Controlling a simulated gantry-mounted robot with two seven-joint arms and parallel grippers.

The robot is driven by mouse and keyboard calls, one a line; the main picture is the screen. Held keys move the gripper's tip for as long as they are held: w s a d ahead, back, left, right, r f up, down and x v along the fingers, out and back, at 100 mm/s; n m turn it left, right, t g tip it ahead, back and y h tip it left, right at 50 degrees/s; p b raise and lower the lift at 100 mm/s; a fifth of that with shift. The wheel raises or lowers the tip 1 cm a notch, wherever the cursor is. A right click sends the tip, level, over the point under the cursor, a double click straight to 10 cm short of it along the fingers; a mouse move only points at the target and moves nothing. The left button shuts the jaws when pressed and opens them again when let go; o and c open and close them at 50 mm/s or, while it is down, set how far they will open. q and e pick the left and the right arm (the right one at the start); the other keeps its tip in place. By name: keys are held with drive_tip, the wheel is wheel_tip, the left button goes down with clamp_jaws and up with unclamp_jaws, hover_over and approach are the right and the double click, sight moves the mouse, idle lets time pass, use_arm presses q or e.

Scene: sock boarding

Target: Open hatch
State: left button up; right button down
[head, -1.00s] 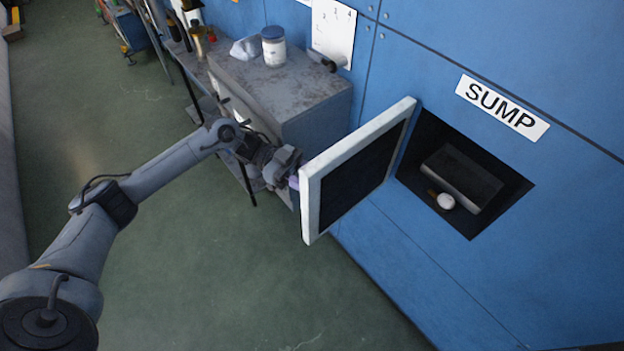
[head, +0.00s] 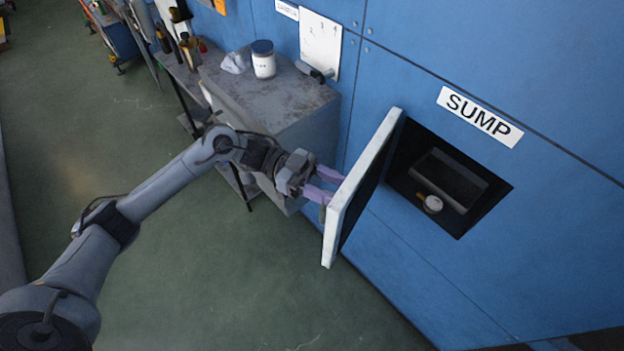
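The hatch door (head: 336,218) is a pale-framed panel with a dark inner face, hinged on the blue wall. It stands swung wide out from the wall, left of the dark square opening (head: 400,178) under the SUMP label (head: 480,116). My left gripper (head: 329,184) is behind the door, on its outer side. Its two purple fingers are spread apart and point at the door. Nothing shows between them. I cannot tell whether the fingertips touch the door. My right gripper is out of the picture.
Inside the opening are a dark box-like part (head: 450,180) and a round white knob (head: 432,204). A grey metal cabinet (head: 305,125) with a blue-lidded jar (head: 263,60) stands close behind my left gripper. The green floor (head: 220,285) is clear.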

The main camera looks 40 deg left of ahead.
sight(352, 190)
use_arm(q)
drive_tip(key=d+r, duration=0.2)
drive_tip(key=d, duration=0.1)
drive_tip(key=shift+w+d+r+p, duration=0.2)
drive_tip(key=shift+r+p, duration=0.1)
drive_tip(key=shift+r, duration=0.1)
drive_tip(key=shift+s+d+r, duration=0.1)
drive_tip(key=shift+d+r, duration=0.1)
drive_tip(key=shift+d, duration=0.4)
drive_tip(key=shift+a, duration=0.1)
drive_tip(key=s+a, duration=0.1)
drive_tip(key=a, duration=1.1)
drive_tip(key=shift+a+b, duration=0.15)
drive_tip(key=shift+b, duration=0.15)
idle(0.5)
drive_tip(key=shift+c, duration=0.2)
